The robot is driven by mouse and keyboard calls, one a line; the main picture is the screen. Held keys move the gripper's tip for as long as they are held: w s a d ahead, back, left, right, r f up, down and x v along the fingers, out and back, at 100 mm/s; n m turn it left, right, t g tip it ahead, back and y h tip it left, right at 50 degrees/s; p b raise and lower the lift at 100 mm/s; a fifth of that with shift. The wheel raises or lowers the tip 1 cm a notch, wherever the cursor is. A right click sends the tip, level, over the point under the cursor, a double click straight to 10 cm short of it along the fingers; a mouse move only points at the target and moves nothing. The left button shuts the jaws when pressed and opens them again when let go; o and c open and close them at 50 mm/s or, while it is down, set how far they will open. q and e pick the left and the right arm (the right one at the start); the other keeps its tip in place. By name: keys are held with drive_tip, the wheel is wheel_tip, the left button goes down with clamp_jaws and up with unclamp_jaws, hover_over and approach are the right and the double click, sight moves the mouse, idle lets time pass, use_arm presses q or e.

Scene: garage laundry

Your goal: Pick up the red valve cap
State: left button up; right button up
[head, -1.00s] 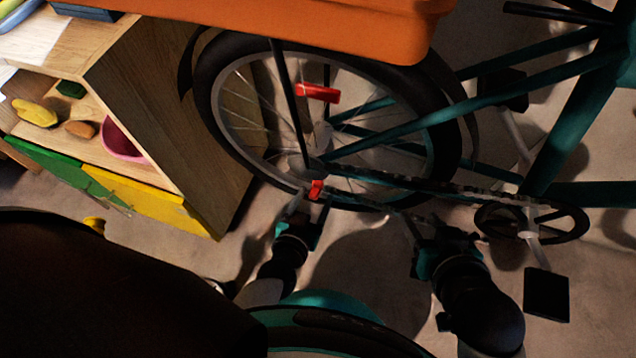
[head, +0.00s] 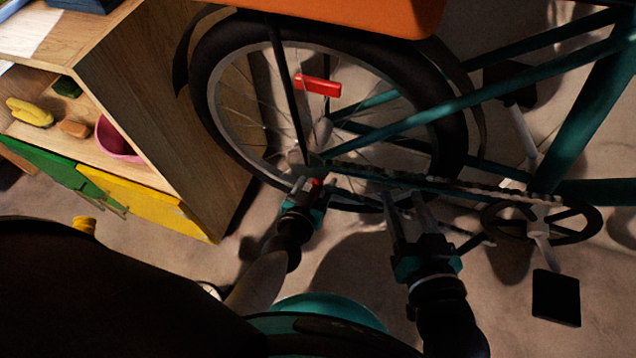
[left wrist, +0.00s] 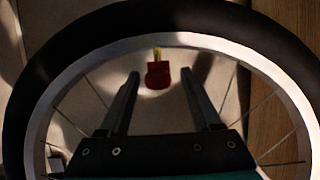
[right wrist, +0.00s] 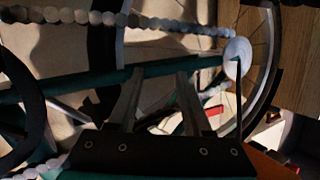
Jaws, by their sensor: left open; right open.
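The red valve cap (head: 316,184) is small and sits at the lower inner edge of the bicycle wheel (head: 216,98). In the left wrist view the cap (left wrist: 157,76) shows on a thin yellowish stem at the rim. My left gripper (left wrist: 160,80) is open, with one fingertip on each side of the cap and visible gaps between. In the head view the left gripper (head: 308,187) partly hides the cap. My right gripper (head: 403,198) is open and empty at the wheel's lower right, by the chain; it also shows in the right wrist view (right wrist: 159,78).
The teal bicycle frame (head: 415,133) and chain (head: 440,183) are close to my right gripper. A red reflector (head: 318,85) is on the spokes. An orange container (head: 370,14) is above the wheel. A wooden shelf unit (head: 150,85) stands left. Bare floor lies between the arms.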

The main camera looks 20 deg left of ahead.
use_arm(q)
drive_tip(key=shift+w+f, duration=0.1)
drive_tip(key=shift+w, duration=0.05)
drive_tip(key=shift+c, duration=0.3)
clamp_jaws()
idle(0.3)
